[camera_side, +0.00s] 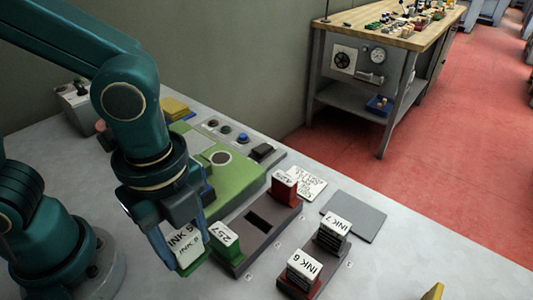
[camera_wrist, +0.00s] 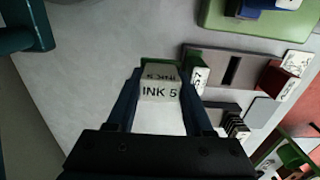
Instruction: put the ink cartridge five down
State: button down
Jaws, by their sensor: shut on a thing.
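My gripper (camera_side: 184,238) is shut on ink cartridge five (camera_side: 188,252), a white-labelled block marked INK 5 with a green lower part. In the wrist view the cartridge (camera_wrist: 159,92) sits between the two fingers, label facing the camera. In the side view it is just left of a dark holder (camera_side: 262,240); I cannot tell whether it touches the table. That holder has a green block (camera_side: 224,238) at its near end, an empty slot (camera_side: 258,221) in the middle and a red block (camera_side: 284,186) at the far end.
A second dark holder (camera_side: 318,262) to the right carries INK 6 (camera_side: 303,267) and INK 7 (camera_side: 335,231). A grey flat pad (camera_side: 353,216) and a white written card (camera_side: 309,183) lie behind. A green machine (camera_side: 232,180) stands behind the first holder. The table's right side is mostly clear.

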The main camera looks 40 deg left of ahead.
aim_at(192, 263)
jog(key=shift+s+d+f, duration=0.2)
jog(key=shift+d+f, duration=0.2)
jog(key=shift+d, duration=0.2)
jog(key=shift+f, duration=2)
jog(key=shift+f, duration=0.1)
jog(key=c, duration=0.6)
grip_release()
